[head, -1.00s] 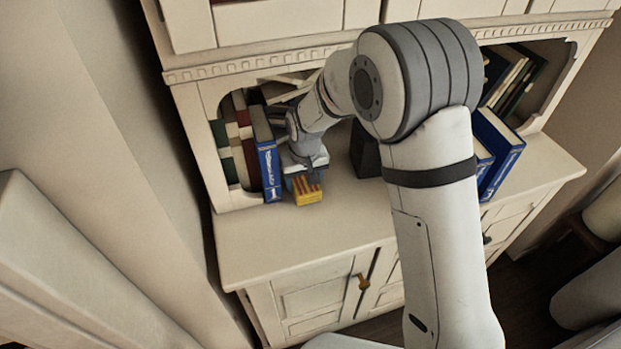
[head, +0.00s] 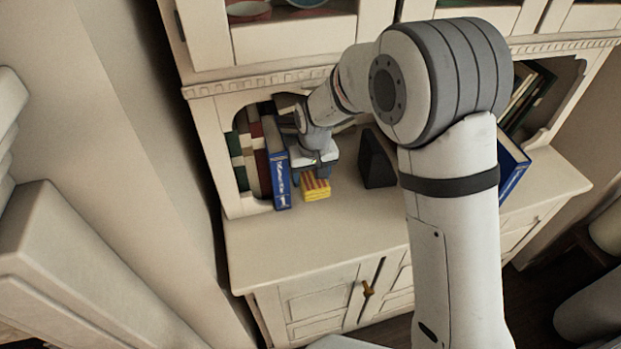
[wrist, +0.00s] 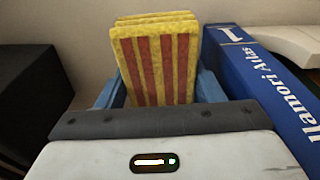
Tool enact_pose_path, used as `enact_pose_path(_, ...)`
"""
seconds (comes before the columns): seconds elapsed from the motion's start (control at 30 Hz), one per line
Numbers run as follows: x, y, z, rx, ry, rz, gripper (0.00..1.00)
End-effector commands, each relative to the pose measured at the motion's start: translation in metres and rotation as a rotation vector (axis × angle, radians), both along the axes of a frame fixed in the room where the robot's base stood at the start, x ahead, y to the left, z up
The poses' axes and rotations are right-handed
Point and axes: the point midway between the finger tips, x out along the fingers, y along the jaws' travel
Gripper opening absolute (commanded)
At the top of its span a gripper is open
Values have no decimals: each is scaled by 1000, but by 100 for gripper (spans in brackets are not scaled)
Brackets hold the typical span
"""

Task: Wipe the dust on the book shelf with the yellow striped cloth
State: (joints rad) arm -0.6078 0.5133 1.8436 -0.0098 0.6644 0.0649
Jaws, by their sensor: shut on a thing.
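The yellow cloth with red stripes (head: 315,188) is folded into a block and held at the end of my gripper (head: 310,176). In the wrist view the cloth (wrist: 158,62) stands between the two blue fingers of my gripper (wrist: 160,92), which are shut on it. The cloth is low over the shelf top, just right of the blue book; I cannot tell if it touches the surface. The book shelf (head: 290,245) is cream, with a bare front ledge. No dust can be made out. My arm hides the middle of the shelf.
A blue book (head: 280,180) stands close left of the cloth, with several more books behind it; its spine (wrist: 262,85) fills the right of the wrist view. A black block (head: 376,160) stands to the right. More books lean at far right. The front ledge is clear.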

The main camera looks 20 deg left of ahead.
Motion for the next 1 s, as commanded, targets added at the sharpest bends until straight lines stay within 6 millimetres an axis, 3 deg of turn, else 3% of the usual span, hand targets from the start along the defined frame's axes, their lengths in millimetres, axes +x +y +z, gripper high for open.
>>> enact_pose_path(0.37, 0, 0, 5, 1, -1, 0, 40)
enact_pose_path(0.7, 1, 0, 33, 1, -2, 0, 40)
enact_pose_path(1.0, 1, 1, 37, 3, -4, 0, 40)
